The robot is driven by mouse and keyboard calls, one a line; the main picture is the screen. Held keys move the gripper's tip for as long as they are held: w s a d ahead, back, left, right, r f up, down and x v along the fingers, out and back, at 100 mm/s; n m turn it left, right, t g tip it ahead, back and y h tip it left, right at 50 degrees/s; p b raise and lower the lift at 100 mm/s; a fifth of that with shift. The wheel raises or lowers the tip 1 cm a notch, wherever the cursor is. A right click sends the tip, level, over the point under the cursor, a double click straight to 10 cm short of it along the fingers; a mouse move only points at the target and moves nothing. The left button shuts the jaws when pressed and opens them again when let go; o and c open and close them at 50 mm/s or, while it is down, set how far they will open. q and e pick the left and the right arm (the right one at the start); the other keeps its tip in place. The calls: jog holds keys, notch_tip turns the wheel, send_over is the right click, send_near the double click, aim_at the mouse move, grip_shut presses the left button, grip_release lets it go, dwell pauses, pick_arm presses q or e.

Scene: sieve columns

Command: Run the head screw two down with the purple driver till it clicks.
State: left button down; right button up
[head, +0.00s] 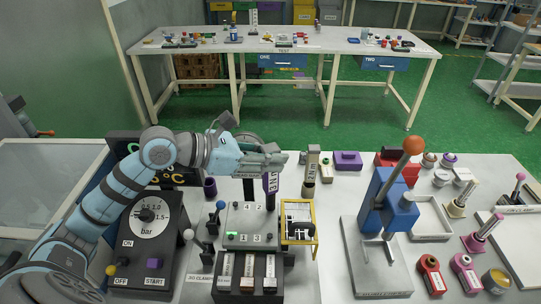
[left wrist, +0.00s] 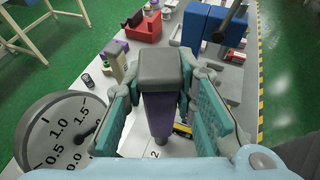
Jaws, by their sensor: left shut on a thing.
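My left gripper (head: 272,161) is shut on the purple driver (head: 270,184), which hangs upright with its tip down. In the left wrist view the driver (left wrist: 160,112), with a grey cap, stands between the teal fingers. Below it is the grey head block (head: 247,222), marked with numbers, with a green light at its front left. The driver is over the block's back right corner. In the left wrist view a figure 2 shows just beside the driver's tip. Screw two itself is hidden beneath the driver, so I cannot tell whether the tip sits in it. My right gripper is not in view.
A pressure gauge box (head: 148,234) stands left of the block. A yellow frame (head: 300,222) stands close on the right. A blue press (head: 392,203) with an orange-knobbed lever is further right. A beige upright tool (head: 311,170) stands behind the yellow frame.

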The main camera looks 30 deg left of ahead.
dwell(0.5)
pick_arm(q)
notch_tip(320, 180, up, 5)
jog(key=p, duration=0.4)
jog(key=shift+w, duration=0.1)
